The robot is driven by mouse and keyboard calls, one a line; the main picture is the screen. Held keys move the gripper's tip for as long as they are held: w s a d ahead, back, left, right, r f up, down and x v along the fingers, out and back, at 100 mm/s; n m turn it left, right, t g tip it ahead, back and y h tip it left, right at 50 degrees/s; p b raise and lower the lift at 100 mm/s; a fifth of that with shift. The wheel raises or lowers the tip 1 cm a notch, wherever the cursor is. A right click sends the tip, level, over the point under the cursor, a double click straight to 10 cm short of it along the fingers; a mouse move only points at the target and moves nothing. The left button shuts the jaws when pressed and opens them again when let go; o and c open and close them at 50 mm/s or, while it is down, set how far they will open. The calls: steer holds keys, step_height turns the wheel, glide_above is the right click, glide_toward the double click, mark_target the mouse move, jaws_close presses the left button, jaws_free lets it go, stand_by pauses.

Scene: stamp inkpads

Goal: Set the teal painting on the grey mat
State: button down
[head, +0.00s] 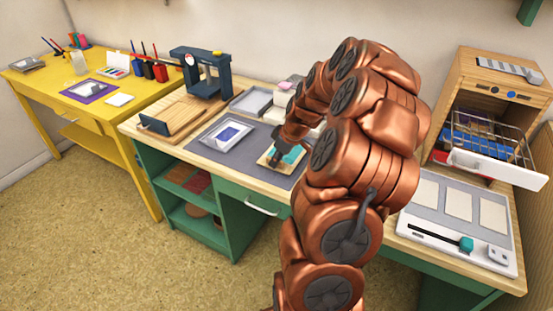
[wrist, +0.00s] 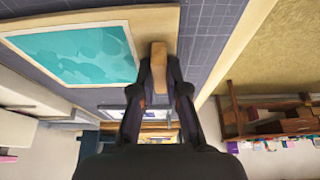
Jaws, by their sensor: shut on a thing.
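The teal painting (head: 289,159) is a teal picture on a pale wooden board. It shows large in the wrist view (wrist: 75,52), with a small wooden grip block (wrist: 159,62) at its edge. My gripper (wrist: 160,68) is shut on that block. The grey mat (head: 255,172) lies on the green bench's wooden top, and its gridded surface shows around the board in the wrist view (wrist: 207,30). The painting is over the mat's right part, flat and touching it or very close; I cannot tell which. My arm hides part of the painting in the head view.
A white tray with a blue picture (head: 205,143) sits on the mat's left part. A dark press (head: 205,82) and grey and white trays (head: 250,101) stand behind. At right are a white board with cards (head: 455,220) and a wooden cabinet with an open rack (head: 490,135).

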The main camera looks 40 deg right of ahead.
steer(key=shift+f, duration=0.1)
steer(key=c, duration=1.2)
jaws_free()
steer(key=shift+r, duration=0.35)
steer(key=b+v, duration=0.1)
steer(key=v, duration=1)
steer(key=shift+s+r, duration=0.15)
steer(key=shift+r, duration=0.1)
